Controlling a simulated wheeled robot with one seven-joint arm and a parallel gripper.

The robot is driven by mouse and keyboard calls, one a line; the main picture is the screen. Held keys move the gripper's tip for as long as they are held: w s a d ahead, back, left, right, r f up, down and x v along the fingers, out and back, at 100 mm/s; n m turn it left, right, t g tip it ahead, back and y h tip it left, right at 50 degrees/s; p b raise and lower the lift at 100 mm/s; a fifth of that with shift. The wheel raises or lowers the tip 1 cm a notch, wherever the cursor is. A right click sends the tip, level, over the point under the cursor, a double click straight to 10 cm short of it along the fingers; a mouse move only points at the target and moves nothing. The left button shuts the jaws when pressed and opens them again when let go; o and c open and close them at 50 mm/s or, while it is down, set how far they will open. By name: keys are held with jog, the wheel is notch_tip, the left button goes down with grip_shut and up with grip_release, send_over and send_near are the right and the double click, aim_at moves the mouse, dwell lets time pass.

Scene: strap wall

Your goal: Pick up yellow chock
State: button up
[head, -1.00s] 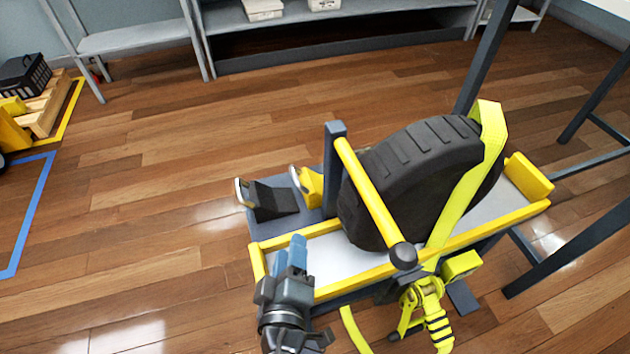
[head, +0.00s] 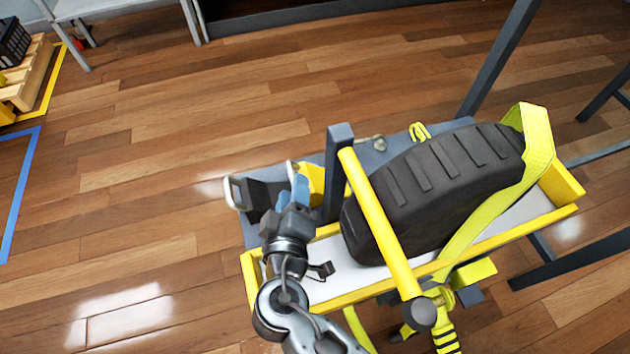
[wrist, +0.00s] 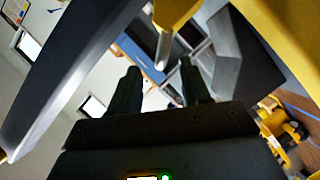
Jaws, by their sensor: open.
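The yellow chock (head: 317,176) sits on the grey platform just left of the dark upright post, with a pale curved handle on its left side. My gripper (head: 291,190) is open, with blue fingertips beside the chock's handle, and it partly covers the chock. I cannot tell whether they touch. In the wrist view, a yellow part with a pale metal end (wrist: 163,45) is above and between the two dark fingers (wrist: 160,88). Nothing is held between the fingers.
A black chock (head: 258,197) with a pale handle stands close on the left. The dark post (head: 338,170), yellow bar (head: 380,225) and strapped tire (head: 440,185) stand on the right. Open wood floor lies left and behind.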

aim_at(319, 177)
jog(key=b+x, duration=0.1)
jog(key=x, duration=0.4)
jog(key=shift+a, duration=0.2)
jog(key=shift+c, duration=0.4)
grip_shut()
dwell(0.8)
